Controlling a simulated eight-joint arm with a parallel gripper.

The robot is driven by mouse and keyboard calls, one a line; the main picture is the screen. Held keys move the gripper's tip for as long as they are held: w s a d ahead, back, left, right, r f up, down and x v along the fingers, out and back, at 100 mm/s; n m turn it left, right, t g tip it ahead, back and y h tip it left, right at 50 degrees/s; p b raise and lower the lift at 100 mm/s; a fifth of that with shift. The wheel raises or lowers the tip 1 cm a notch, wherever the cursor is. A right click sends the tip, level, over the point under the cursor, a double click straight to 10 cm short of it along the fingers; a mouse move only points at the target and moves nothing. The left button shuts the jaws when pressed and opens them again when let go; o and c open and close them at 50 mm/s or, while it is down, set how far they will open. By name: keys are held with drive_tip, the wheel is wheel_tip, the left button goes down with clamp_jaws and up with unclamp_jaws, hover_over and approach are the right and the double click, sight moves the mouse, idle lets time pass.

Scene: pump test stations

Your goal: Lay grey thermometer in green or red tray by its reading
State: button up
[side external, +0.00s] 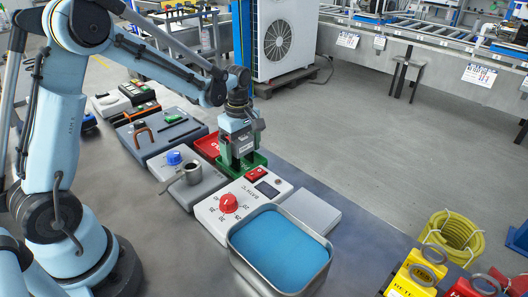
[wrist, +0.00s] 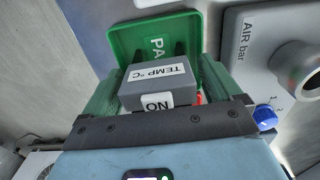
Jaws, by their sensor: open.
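The grey thermometer (wrist: 158,80) sits between my gripper's fingers in the wrist view, with its "TEMP °C" label facing the camera. I cannot read its value. My gripper (wrist: 158,72) is open, with one green finger on each side of the thermometer. The green tray (wrist: 125,38), marked "PA…", shows directly beyond it; I cannot tell whether the thermometer touches the tray floor. In the side view my gripper (side external: 238,160) points down over the green tray (side external: 258,159). The red tray (side external: 206,146) is just left of it, partly hidden.
A white bath controller (side external: 212,212) with a red knob and an open bath of blue liquid (side external: 280,250) stand in front. A grey air station (side external: 205,188) with a blue knob and steel cup is close at the left. Yellow and red stands are at the lower right.

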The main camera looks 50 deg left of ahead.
wheel_tip(320, 180, up, 11)
drive_tip(key=shift+r, duration=0.1)
drive_tip(key=shift+s+d+r+m, duration=0.2)
drive_tip(key=shift+s+r+m, duration=0.05)
drive_tip(key=shift+r+m, duration=0.1)
drive_tip(key=s+d+f+m+t, duration=0.1)
drive_tip(key=s+d+m+t, duration=0.5)
drive_tip(key=s+m, duration=0.6)
drive_tip(key=m+t, duration=0.1)
drive_tip(key=m, duration=0.4)
drive_tip(key=shift+d, duration=0.4)
